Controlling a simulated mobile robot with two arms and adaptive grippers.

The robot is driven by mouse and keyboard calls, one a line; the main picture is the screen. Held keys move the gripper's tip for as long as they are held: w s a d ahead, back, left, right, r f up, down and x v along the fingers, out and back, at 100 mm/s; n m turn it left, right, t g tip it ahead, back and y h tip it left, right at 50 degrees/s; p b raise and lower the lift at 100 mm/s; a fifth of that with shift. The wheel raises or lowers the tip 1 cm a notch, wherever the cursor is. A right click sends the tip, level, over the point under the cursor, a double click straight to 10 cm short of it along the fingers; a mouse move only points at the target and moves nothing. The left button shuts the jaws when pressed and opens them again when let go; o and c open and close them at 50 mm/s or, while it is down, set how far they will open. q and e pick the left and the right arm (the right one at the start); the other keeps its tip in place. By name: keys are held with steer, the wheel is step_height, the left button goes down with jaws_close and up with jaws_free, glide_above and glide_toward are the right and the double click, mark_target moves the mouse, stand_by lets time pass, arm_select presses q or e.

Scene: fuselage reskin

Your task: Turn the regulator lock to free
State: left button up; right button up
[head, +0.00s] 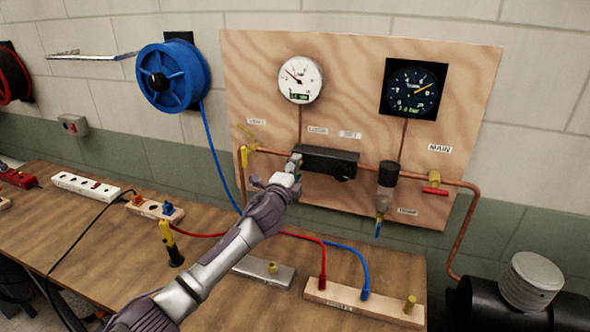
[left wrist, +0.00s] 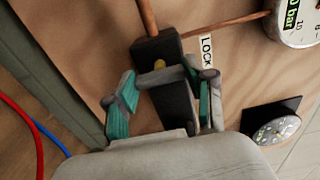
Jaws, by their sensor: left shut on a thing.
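The black regulator (head: 330,163) sits on the copper pipe of the plywood panel, below the LOCK label (head: 317,131) and the SET label (head: 350,135). A dark knob shows at its right end. My left gripper (head: 294,164) is at the regulator's left end, shut on the regulator lock. The left wrist view shows a dark piece (left wrist: 172,105) between the green-padded fingers, with a small yellow spot behind it. The LOCK label (left wrist: 206,50) is beside the right finger there. The gripper hides most of the lock, so its setting cannot be told. My right gripper is not in view.
A white gauge (head: 301,79) and a dark gauge (head: 412,90) are above the regulator. A red valve handle (head: 434,191) is right, under MAIN. A blue hose reel (head: 172,76) hangs left. Red and blue hoses cross the wooden bench (head: 75,240). A black tank (head: 480,305) stands lower right.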

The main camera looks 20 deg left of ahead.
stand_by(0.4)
arm_select(q)
steer(key=o, duration=1.2)
steer(key=shift+c, duration=0.2)
steer(key=s, duration=1.2)
steer(key=shift+a, duration=0.2)
